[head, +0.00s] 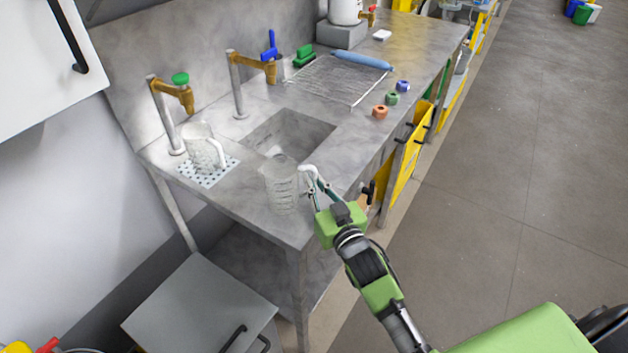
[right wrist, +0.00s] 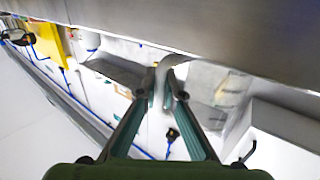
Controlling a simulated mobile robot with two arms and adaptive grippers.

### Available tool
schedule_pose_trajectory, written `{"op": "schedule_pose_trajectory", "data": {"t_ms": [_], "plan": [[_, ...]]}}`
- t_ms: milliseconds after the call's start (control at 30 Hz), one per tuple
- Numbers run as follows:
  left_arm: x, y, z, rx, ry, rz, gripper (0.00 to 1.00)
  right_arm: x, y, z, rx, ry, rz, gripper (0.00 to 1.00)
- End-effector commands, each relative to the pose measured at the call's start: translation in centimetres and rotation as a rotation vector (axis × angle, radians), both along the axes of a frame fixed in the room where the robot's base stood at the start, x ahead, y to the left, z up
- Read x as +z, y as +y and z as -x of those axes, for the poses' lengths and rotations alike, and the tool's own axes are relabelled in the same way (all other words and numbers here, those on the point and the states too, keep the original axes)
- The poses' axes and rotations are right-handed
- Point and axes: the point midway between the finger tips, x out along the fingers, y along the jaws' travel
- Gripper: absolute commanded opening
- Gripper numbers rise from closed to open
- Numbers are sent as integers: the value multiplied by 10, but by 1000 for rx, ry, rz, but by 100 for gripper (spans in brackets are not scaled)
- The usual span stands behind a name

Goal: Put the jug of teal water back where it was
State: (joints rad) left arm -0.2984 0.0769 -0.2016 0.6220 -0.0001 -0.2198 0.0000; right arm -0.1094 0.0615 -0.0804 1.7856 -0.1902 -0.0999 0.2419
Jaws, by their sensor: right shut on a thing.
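A clear measuring jug (head: 282,186) is upright at the front corner of the grey counter, in front of the sink; no teal colour shows in it. My right gripper (head: 312,182) is shut on its white handle, coming from the right. The right wrist view shows the two fingers (right wrist: 165,88) closing on the pale curved handle, with the jug (right wrist: 215,88) behind. I cannot tell whether its base touches the counter. A second clear jug (head: 203,152) stands on a dotted mat (head: 186,170) under the green-topped tap. My left gripper is out of view.
The sink (head: 290,138) lies behind the held jug, with two brass taps (head: 180,95) along the wall.

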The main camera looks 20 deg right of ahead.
Motion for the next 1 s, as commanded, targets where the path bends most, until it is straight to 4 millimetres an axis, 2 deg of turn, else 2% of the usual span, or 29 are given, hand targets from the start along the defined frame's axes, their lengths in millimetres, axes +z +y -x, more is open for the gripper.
{"op": "schedule_pose_trajectory", "data": {"t_ms": [167,200,233,267,667,867,1000], "plan": [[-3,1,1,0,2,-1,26,-3,0,0,0,0,-1,0],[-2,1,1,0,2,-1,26,-3,0,0,0,0,0,16],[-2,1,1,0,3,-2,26,-2,0,0,0,0,0,23],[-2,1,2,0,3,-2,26,-2,0,0,0,0,0,25],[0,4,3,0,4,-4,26,0,0,2,0,1,0,25],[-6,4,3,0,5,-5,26,-3,-2,29,0,2,-1,25],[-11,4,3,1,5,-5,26,-3,-4,57,0,3,-2,25]]}}
